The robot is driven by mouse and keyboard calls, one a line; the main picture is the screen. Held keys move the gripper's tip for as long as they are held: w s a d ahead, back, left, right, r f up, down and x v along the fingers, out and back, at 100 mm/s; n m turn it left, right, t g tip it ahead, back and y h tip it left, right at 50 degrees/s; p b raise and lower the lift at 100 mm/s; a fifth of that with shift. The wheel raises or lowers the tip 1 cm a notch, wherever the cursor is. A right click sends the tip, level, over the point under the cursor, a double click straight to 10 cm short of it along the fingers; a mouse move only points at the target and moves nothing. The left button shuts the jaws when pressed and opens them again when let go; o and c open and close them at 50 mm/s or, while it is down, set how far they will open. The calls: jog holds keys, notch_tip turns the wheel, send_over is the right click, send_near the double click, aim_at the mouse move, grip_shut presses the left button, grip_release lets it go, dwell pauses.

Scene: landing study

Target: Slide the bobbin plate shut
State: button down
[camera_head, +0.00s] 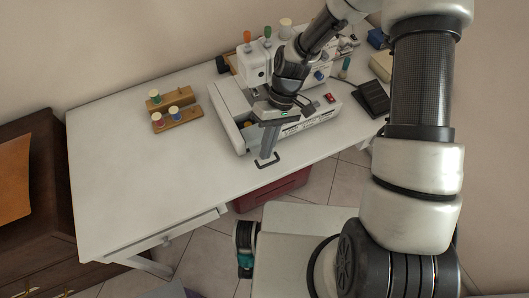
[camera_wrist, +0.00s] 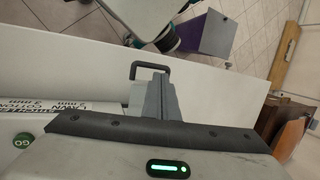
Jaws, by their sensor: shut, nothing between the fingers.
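The white sewing machine (camera_head: 292,122) stands on the table, with an open recess (camera_head: 246,130) at the left of its base. A dark bracket-shaped handle (camera_head: 266,162) sticks out in front of the machine over the tabletop; it also shows in the wrist view (camera_wrist: 150,67). I take it to be the bobbin plate's handle; the plate itself is mostly hidden by my gripper. My gripper (camera_head: 267,152) is shut and empty, pointing down just on the machine side of the handle. In the wrist view its fingers (camera_wrist: 157,88) overlap the handle's near side; contact is unclear.
Wooden spool racks (camera_head: 177,117) with coloured spools stand on the table (camera_head: 120,150) to the left. A dark pedal (camera_head: 373,97) lies at the right of the machine. A red box (camera_head: 272,193) is under the table. The table's left half is largely clear.

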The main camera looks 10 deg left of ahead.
jog(key=shift+w+a+b, duration=0.15)
jog(key=shift+w+a, duration=0.2)
jog(key=shift+w, duration=0.25)
jog(key=shift+w+a+b, duration=0.15)
jog(key=shift+w+a, duration=0.2)
jog(key=shift+w, duration=0.2)
dwell(0.4)
jog(key=shift+s+d, duration=0.1)
jog(key=shift+s, duration=0.1)
dwell(0.5)
jog(key=shift+s+r+p, duration=0.1)
jog(key=shift+r+p, duration=1.95)
jog(key=shift+r, duration=0.95)
